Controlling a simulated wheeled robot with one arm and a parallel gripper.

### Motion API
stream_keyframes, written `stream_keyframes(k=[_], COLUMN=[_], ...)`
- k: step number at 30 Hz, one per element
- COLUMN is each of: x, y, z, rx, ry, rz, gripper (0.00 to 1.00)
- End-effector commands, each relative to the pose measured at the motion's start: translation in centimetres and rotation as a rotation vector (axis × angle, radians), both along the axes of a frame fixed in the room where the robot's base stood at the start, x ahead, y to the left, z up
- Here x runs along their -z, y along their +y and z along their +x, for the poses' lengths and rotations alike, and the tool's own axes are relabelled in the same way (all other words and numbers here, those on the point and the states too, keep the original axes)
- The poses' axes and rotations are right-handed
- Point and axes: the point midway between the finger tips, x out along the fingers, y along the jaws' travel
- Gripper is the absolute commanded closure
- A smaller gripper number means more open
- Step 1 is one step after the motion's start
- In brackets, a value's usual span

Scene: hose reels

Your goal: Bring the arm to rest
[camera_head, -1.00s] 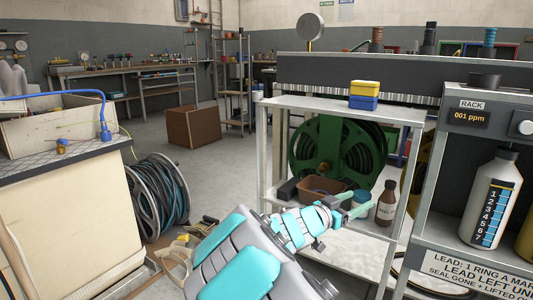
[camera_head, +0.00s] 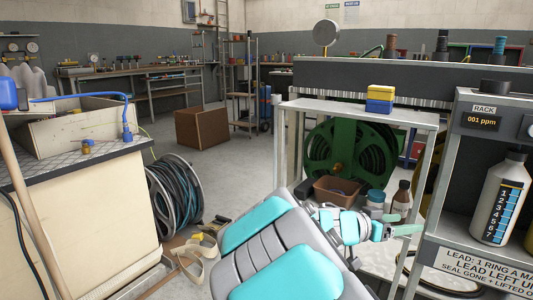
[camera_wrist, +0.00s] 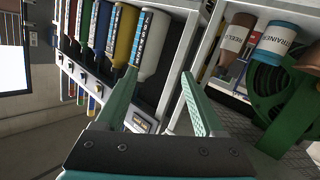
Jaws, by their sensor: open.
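My gripper (camera_head: 408,231) is at the end of my grey and turquoise arm, low in front of the metal shelf (camera_head: 352,104) in the head view. In the wrist view my gripper (camera_wrist: 160,100) has its two green fingers spread apart, with nothing between them. Beyond the fingertips are a row of bottles and the rack's edge, turned sideways in that view. A brown bottle (camera_head: 401,200) and a teal-lidded jar (camera_head: 375,202) stand on the shelf just behind the gripper in the head view.
The rack (camera_head: 480,247) with a white numbered bottle (camera_head: 497,200) is close on the right. A hose reel with dark hose (camera_head: 175,196) and a workbench (camera_head: 75,215) are at left. Open floor lies at the middle back.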

Motion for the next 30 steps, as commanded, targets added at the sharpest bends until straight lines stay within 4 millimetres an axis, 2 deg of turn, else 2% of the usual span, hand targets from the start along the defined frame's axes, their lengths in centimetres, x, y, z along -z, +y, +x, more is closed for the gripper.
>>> stream_keyframes(k=[5, 6, 8, 9, 11, 14, 17, 21, 24, 27, 30], x=[0.1, 0.5, 1.1, 1.7, 2.8, 4.4, 5.8, 7.0, 7.2, 7.2, 7.1], y=[-2.6, -3.0, -3.3, -3.2, -2.7, -0.7, 2.3, 7.8, 11.6, 14.5, 15.8], z=[-6.7, -8.6, -11.7, -13.8, -16.9, -21.4, -25.3, -29.8, -32.1, -33.7, -34.3], rx=[0.107, 0.126, 0.146, 0.151, 0.14, 0.078, -0.045, -0.299, -0.492, -0.653, -0.731], ry=[0.184, 0.242, 0.342, 0.413, 0.521, 0.692, 0.85, 1.032, 1.124, 1.178, 1.199], rz=[0.111, 0.152, 0.23, 0.287, 0.377, 0.534, 0.69, 0.88, 0.973, 1.024, 1.043], gripper=[0.3, 0.3, 0.3, 0.3, 0.3, 0.3, 0.3, 0.3, 0.3, 0.3, 0.3])
